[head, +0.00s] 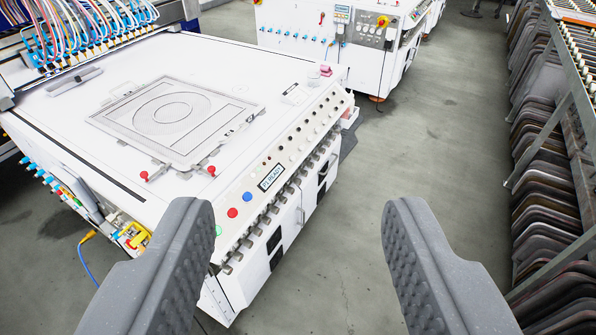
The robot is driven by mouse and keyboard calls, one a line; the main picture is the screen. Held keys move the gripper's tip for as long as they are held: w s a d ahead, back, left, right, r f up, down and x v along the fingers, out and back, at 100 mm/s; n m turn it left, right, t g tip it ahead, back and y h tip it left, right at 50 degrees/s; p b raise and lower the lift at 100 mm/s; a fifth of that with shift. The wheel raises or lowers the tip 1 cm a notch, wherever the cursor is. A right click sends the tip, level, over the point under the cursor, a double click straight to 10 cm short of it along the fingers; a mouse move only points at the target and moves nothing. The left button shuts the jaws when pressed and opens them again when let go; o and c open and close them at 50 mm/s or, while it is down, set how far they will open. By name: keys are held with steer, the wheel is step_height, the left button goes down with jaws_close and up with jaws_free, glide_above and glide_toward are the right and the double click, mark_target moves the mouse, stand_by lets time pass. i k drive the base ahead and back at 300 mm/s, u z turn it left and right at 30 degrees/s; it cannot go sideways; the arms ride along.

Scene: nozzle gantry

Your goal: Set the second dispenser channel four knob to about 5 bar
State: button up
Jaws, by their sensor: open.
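A white dispenser machine (60,115) fills the left of the head view. Its sloped front panel carries a small display (271,177), red and blue buttons and a row of small knobs (297,147). A second white machine (290,18) stands at the back, with a grey panel (371,31), red-and-yellow switches and a row of small blue fittings. I cannot tell which knob is channel four, and no pressure reading is legible. My gripper (297,222) is open and empty, its two grey fingers wide apart in the foreground, with floor and the near machine's front between them.
A rack of stacked dark panels (548,150) lines the right side. Grey floor (430,130) is clear between it and the machines. A flat frame (205,140) lies on the near machine's top. Coloured hoses (75,30) hang at upper left.

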mark_target(257, 232)
steer(key=k, duration=0.45)
steer(key=u, duration=0.25)
steer(key=i, duration=1.4)
steer(key=z, duration=0.6)
